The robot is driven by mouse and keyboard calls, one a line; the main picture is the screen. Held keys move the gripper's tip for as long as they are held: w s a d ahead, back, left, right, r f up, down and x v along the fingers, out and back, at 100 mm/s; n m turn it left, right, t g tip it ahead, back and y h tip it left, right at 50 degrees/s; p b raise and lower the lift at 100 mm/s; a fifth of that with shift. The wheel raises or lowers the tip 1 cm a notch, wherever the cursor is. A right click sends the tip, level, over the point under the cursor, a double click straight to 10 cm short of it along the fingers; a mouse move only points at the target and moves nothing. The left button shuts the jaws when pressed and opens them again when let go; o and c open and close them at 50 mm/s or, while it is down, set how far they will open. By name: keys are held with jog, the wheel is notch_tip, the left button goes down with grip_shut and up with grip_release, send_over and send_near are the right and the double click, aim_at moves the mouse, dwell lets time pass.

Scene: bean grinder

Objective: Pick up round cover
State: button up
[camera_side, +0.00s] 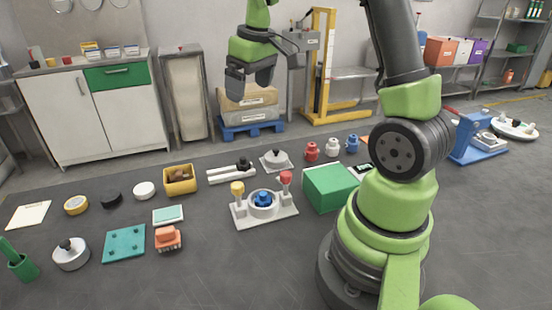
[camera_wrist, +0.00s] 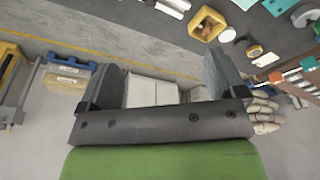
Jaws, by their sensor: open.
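A round silver cover with a dark knob (camera_side: 71,256) sits on the dark table at the front left; it also shows at the upper right of the wrist view (camera_wrist: 305,16). Another grey lid-like piece with a dark knob (camera_side: 274,161) sits at the back middle of the table. I cannot tell for sure which one is the round cover; both have knobs. My gripper (camera_side: 250,84) is open and empty, high above the back of the table and far from both. In the wrist view my gripper (camera_wrist: 162,66) has its fingers apart, with the white cabinet beyond them.
Next to the silver cover are a teal plate (camera_side: 124,244), a green holder (camera_side: 24,268) and an orange piece (camera_side: 168,239). A yellow bin (camera_side: 180,180), a white base with knobs (camera_side: 264,213) and a green box (camera_side: 329,188) stand further right. Bare table lies along the front.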

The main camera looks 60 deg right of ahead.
jog(key=d+f, duration=0.3)
jog(key=f, duration=0.1)
jog(key=d+f+n+g, duration=0.1)
jog(key=d+f, duration=0.2)
jog(key=f, duration=0.1)
jog(key=d+f+g, duration=0.1)
jog(key=d+f, duration=0.3)
jog(key=shift+s+d, duration=0.1)
jog(key=shift+s, duration=0.3)
send_over(276, 150)
notch_tip(276, 150, down, 5)
jog(key=shift+r, duration=0.2)
notch_tip(276, 150, down, 6)
jog(key=shift+w+r, duration=0.1)
jog(key=shift+r, duration=0.05)
jog(key=shift+c, duration=0.3)
